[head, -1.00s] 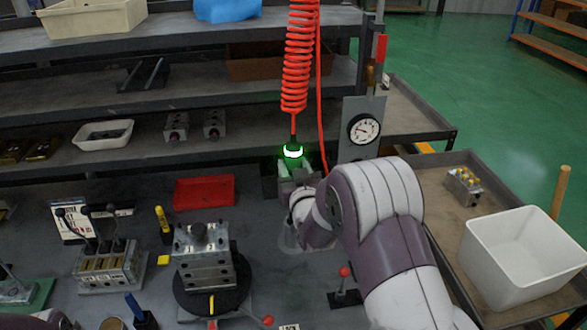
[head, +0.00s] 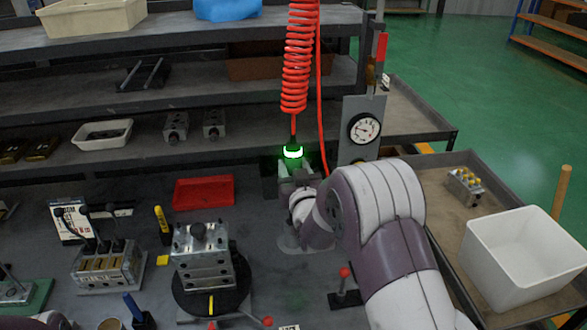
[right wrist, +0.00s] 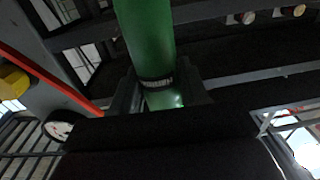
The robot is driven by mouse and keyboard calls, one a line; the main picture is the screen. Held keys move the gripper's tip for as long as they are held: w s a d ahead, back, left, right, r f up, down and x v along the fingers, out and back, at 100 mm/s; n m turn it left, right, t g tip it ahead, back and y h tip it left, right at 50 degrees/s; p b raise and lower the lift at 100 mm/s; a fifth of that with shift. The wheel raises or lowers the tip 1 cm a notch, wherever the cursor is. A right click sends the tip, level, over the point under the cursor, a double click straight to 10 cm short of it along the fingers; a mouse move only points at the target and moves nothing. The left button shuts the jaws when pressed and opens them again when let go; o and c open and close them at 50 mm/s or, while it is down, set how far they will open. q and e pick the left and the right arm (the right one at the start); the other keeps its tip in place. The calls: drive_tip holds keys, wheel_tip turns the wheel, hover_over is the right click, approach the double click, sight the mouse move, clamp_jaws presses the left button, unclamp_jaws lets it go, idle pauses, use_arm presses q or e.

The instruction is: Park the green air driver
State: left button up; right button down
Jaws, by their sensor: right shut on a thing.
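The green air driver (head: 293,152) hangs upright below the red coiled hose, with a bright green glowing ring at its top. Its green body (right wrist: 146,35) fills the upper middle of the right wrist view, with a dark lettered band and a shiny lower end. My right gripper (head: 298,178) is shut on the driver, just below the glowing ring. The gripper and wrist hide most of the driver in the head view. A dark block (head: 268,178) stands beside and behind it; I cannot tell whether the driver touches it. My left gripper is not in view.
The red coiled hose (head: 297,60) hangs above the driver. A gauge panel (head: 362,128) stands close to the right. A red tray (head: 204,191), a valve block on a turntable (head: 203,258) and a lever block (head: 108,266) stand left. A white bin (head: 525,255) is far right.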

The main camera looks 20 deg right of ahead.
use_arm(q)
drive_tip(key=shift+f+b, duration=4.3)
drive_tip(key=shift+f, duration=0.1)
use_arm(e)
drive_tip(key=shift+f, duration=4.5)
drive_tip(key=shift+c, duration=2.4)
unclamp_jaws()
drive_tip(key=shift+f, duration=0.15)
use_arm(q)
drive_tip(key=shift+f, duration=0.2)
use_arm(e)
drive_tip(key=s+a, duration=0.2)
drive_tip(key=s, duration=1)
drive_tip(key=shift+s+a, duration=0.25)
drive_tip(key=shift+a, duration=0.05)
